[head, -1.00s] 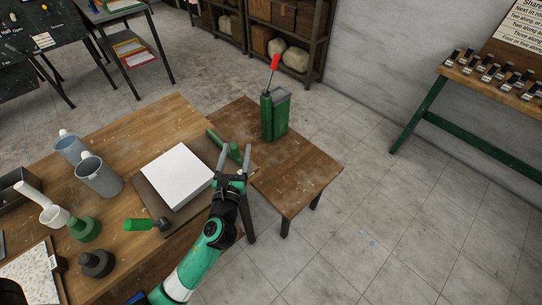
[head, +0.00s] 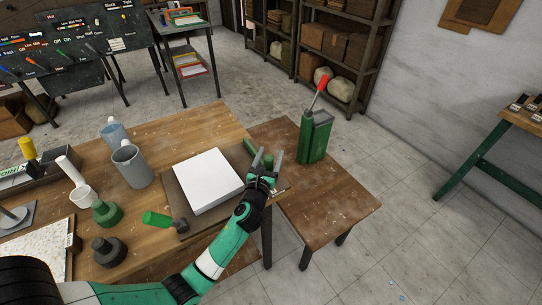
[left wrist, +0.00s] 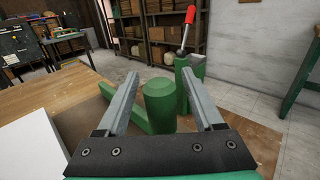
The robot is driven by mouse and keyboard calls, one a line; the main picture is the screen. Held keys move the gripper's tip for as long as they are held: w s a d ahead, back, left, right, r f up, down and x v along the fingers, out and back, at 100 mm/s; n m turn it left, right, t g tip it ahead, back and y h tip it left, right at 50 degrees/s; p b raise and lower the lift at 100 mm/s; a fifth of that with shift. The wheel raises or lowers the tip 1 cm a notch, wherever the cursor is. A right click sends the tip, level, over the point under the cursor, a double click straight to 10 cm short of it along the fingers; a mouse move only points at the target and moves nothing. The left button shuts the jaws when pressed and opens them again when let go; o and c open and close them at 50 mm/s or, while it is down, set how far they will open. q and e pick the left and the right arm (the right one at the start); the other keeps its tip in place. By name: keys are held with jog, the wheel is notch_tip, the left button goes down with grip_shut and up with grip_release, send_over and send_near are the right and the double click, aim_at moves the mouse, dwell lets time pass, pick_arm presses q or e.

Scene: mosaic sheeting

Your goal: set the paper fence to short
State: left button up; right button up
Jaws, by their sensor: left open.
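A stack of white paper (head: 208,182) lies on a dark board (head: 181,213) at the table's right side. A green bar (head: 250,147), which looks like the paper fence, stands at the board's far right edge; it also shows in the left wrist view (left wrist: 131,116). A green round knob (left wrist: 159,105) stands beside it, between the fingers of my left gripper (left wrist: 154,82). My left gripper is open, with a finger on each side of the knob and gaps visible. In the head view the gripper (head: 267,161) partly covers the knob. The fence's setting cannot be read.
A green lever device with a red handle (head: 315,135) stands on a low side table (head: 330,205) just beyond. A green-handled tool (head: 157,219), jugs (head: 131,166) and dark weights (head: 108,251) crowd the left. Floor on the right is clear.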

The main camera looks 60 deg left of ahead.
pick_arm(q)
jog(key=shift+w+a, duration=0.4)
grip_shut()
dwell(1.2)
